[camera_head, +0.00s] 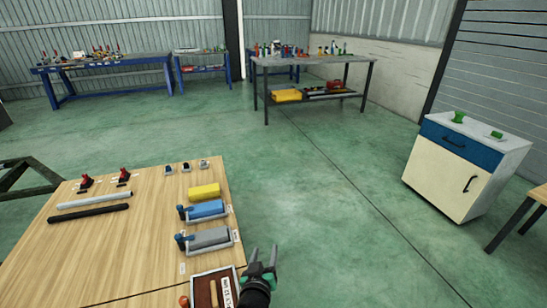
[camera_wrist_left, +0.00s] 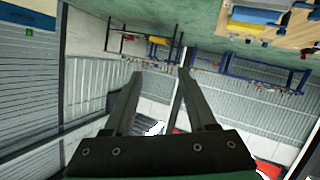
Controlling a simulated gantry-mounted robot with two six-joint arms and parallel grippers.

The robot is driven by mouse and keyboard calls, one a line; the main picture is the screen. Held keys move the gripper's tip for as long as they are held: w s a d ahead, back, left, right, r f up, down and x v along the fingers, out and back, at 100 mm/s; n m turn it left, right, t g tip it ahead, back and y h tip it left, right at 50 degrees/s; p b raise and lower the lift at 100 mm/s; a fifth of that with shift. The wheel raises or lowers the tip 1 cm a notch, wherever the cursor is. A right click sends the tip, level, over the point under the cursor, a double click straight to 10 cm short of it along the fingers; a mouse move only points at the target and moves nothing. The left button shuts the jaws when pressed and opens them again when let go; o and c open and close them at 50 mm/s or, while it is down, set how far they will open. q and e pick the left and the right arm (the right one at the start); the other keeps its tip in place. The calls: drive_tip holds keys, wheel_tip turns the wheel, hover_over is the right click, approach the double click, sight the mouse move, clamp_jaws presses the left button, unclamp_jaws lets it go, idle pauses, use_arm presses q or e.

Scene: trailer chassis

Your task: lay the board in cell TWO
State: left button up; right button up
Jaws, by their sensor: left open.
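My left gripper (camera_head: 264,258) is open and empty, pointing up beside the right edge of the wooden table (camera_head: 130,235). Its two fingers stand apart in the left wrist view (camera_wrist_left: 160,75), with nothing between them. A dark brown tray (camera_head: 195,283) with a pale rim sits at the table's near right corner, just left of the gripper, and is cut off by the picture's bottom edge. A narrow light wooden piece (camera_head: 213,290) lies in it, possibly the board. A white label (camera_head: 227,292) lies beside it, too small to read. I cannot make out cell TWO. My right gripper is not in view.
Blue (camera_head: 205,209) and grey (camera_head: 208,238) blocks lie in holders beyond the tray, with a yellow block (camera_head: 204,192) behind. Silver (camera_head: 95,200) and black (camera_head: 88,216) bars lie left. A cabinet (camera_head: 466,165) stands right; the floor between is clear.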

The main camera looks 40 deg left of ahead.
use_arm(q)
drive_tip(key=w+d+r+m+t+h, duration=0.1)
drive_tip(key=d+r+t, duration=0.2)
drive_tip(key=r, duration=0.7)
drive_tip(key=d+r+m+t+h, duration=0.1)
drive_tip(key=d+r+m+t, duration=0.1)
drive_tip(key=r, duration=0.9)
drive_tip(key=w+d+r+m+t+h, duration=0.1)
drive_tip(key=d+r+t, duration=0.2)
drive_tip(key=r, duration=0.7)
drive_tip(key=s+d+r+m+t+h, duration=0.3)
drive_tip(key=s+r, duration=0.4)
drive_tip(key=r, duration=0.3)
drive_tip(key=s+d+r+m+t+h, duration=0.3)
drive_tip(key=s+r, duration=0.4)
drive_tip(key=r, duration=0.4)
drive_tip(key=shift+d+r+m+t+h, duration=0.15)
drive_tip(key=shift+d+m+t+h, duration=0.15)
drive_tip(key=shift+m+t+h, duration=0.6)
